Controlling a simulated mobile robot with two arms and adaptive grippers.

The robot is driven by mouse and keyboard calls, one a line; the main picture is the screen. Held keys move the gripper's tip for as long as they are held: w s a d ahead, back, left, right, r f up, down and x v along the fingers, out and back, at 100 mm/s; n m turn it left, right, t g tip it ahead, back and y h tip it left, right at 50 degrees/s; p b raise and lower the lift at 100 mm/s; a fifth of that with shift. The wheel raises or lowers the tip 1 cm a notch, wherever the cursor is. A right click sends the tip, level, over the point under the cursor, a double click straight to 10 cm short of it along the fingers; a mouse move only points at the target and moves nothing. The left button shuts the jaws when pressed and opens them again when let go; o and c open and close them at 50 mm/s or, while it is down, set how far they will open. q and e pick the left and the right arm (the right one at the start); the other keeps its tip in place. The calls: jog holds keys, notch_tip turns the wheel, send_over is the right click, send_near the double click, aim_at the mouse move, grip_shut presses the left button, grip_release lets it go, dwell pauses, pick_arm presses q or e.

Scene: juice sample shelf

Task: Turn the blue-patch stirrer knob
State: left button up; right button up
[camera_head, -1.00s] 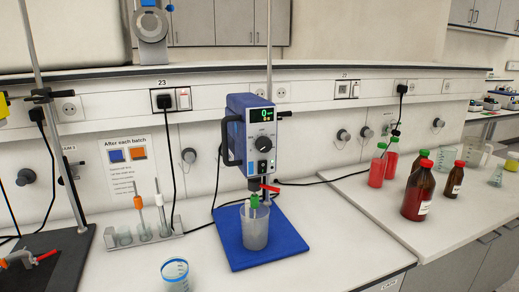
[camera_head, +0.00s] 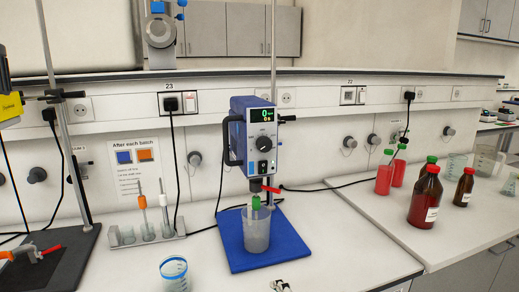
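The blue stirrer (camera_head: 250,135) stands upright in the middle, on a pole behind a blue base (camera_head: 285,245). Its dark round knob (camera_head: 263,143) is on the front face, below a lit display (camera_head: 261,115) showing a green 0. A clear beaker (camera_head: 256,235) with a green-topped piece sits on the base under the stirrer. A small metallic and black part, apparently the tip of my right gripper (camera_head: 281,285), shows at the bottom edge, in front of the base and well below the knob. Its fingers cannot be made out. My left gripper is not in view.
A rack of probes (camera_head: 145,238) and a blue-rimmed beaker (camera_head: 174,275) stand left of the base. A notice (camera_head: 134,170) with blue and orange squares hangs behind. Brown bottles (camera_head: 425,200) and red containers stand right. A black stand (camera_head: 45,260) is at far left.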

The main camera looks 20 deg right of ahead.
jog(key=w+r+n+t, duration=0.4)
jog(key=r+n, duration=0.6)
jog(key=r, duration=0.5)
jog(key=n+t+h, duration=0.1)
jog(key=n+t, duration=0.2)
jog(key=n, duration=0.3)
send_near(266, 145)
jog(key=w+p, duration=0.3)
jog(key=w, duration=0.6)
jog(key=shift+w+a, duration=0.15)
jog(key=shift+w, duration=0.05)
jog(key=c, duration=1.2)
jog(key=shift+o, duration=0.2)
